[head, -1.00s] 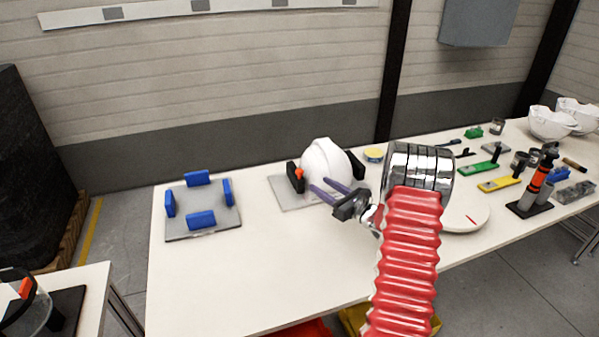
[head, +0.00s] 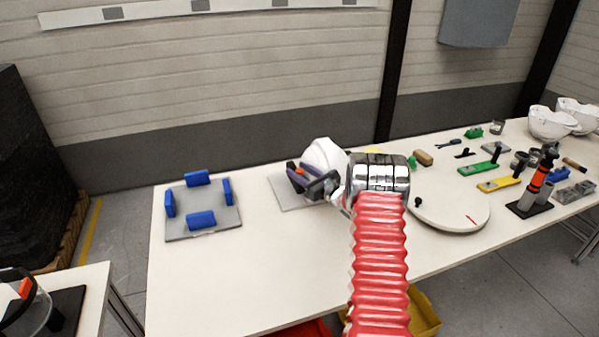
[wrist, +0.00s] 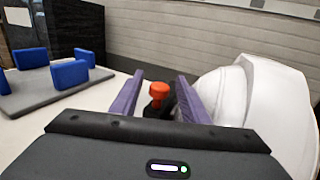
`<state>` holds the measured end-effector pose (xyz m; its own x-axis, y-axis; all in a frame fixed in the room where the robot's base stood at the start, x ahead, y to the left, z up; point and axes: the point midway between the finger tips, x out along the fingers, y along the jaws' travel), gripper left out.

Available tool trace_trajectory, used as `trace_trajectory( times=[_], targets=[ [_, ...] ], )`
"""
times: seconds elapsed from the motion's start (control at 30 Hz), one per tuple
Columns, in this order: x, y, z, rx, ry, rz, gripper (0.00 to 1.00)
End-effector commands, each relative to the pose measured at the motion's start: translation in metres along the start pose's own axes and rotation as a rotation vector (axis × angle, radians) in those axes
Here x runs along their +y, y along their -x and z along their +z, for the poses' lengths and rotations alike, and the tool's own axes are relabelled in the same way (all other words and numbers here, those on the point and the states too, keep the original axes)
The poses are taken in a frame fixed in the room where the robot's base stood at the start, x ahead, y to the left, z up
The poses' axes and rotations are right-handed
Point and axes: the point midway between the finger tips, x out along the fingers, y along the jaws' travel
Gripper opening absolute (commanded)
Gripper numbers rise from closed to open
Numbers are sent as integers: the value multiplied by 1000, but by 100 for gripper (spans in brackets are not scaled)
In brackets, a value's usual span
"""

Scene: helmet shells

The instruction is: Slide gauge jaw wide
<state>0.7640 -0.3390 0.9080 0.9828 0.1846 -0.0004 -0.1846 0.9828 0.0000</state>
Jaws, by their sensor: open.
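The gauge stands on a grey plate (head: 283,187), with a black jaw and an orange knob (head: 299,171) on its left side. A white helmet shell (head: 325,155) sits at the gauge, partly hidden by my arm. My gripper (head: 298,172) is open at the left jaw. In the wrist view its two purple fingers (wrist: 156,97) stand on either side of the orange knob (wrist: 158,91), with a gap on each side. The black jaw (wrist: 160,111) shows only in part below the knob. The white shell (wrist: 245,95) is close to the right finger.
A grey plate with several blue blocks (head: 201,220) lies to the left. A round white turntable (head: 450,208) is to the right, with tools and white shells (head: 550,122) beyond. The front left of the table is clear.

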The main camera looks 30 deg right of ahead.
Motion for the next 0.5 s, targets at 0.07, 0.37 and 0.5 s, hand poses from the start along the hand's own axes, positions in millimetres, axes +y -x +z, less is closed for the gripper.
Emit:
trace_trajectory(
  times=[0.07, 0.37, 0.5],
  targets=[
    [0, 0, 0, 0, 0, 0, 42],
    [0, 0, 0, 0, 0, 0, 32],
    [0, 0, 0, 0, 0, 0, 22]
  ],
)
